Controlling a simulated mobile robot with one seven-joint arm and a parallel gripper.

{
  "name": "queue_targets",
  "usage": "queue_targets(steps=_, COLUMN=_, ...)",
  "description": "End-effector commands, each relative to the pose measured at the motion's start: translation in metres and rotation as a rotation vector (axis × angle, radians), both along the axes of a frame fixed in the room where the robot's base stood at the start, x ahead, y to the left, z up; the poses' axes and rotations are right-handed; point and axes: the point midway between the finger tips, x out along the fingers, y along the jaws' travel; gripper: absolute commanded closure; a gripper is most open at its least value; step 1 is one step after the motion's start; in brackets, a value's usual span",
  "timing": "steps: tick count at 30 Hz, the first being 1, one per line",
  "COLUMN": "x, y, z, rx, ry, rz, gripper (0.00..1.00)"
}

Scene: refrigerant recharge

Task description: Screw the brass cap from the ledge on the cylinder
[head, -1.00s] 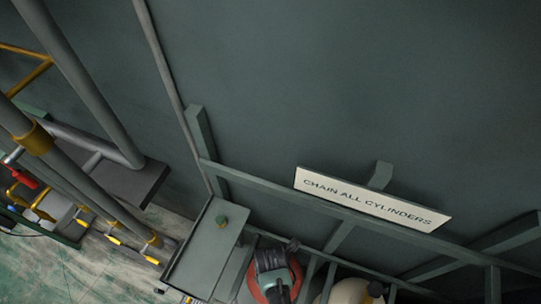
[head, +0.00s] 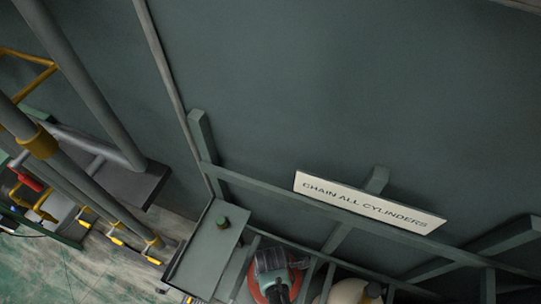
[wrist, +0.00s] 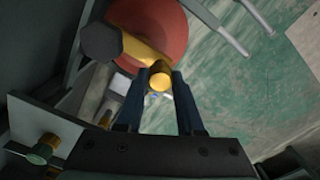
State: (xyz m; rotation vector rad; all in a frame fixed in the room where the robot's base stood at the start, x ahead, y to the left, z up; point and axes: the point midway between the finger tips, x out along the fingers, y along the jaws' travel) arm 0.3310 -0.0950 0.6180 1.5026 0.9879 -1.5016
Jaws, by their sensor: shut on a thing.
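In the wrist view my gripper (wrist: 161,88) has its two dark blue fingers shut on a small round brass piece, which looks like the brass cap (wrist: 160,80). The red cylinder (wrist: 150,22) is just beyond, with a brass valve body (wrist: 140,48) and a dark many-sided handwheel (wrist: 101,43). The cap is at the end of the valve body in the picture; I cannot tell whether it touches or is threaded. In the head view the red cylinder (head: 258,294) is partly hidden by dark parts.
Grey pipes (head: 85,80) with yellow fittings stand at left. In the wrist view a brass fitting with a green knob (wrist: 40,153) is at lower left.

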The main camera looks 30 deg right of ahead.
Motion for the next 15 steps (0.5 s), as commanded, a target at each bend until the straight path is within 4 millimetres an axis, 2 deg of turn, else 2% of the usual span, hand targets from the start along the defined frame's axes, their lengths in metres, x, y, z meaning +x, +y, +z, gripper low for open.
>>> queue_targets(steps=11, x=-0.0007, y=0.0001, z=-0.0008, rx=0.001, ry=0.002, rz=-0.052, gripper=1.0)
queue_targets(steps=15, x=-0.0007, y=0.0, z=0.0002, rx=0.0, ry=0.002, rz=-0.166, gripper=1.0)
